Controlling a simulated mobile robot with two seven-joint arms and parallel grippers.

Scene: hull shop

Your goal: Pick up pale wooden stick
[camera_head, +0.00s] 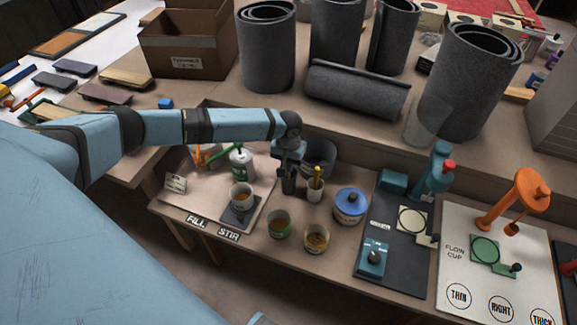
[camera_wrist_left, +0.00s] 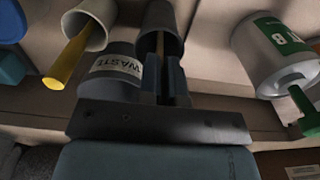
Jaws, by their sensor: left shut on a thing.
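The pale wooden stick (camera_wrist_left: 160,44) shows in the left wrist view as a thin light strip between my gripper's fingers, its far part inside a dark cup (camera_wrist_left: 152,16). My left gripper (camera_wrist_left: 164,88) is shut on the stick. In the head view, my left gripper (camera_head: 289,170) points down just above the dark cup (camera_head: 288,187). The stick is hidden there by the gripper. From these views I cannot tell whether the stick's lower end touches the cup. My right gripper is not in view.
A white cup with a yellow-handled tool (camera_head: 315,190) stands close to the right. A dark waste bin (camera_head: 320,155) is just behind. A white and green can (camera_head: 242,163) stands left. A filled cup (camera_head: 241,196) sits on a dark pad in front.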

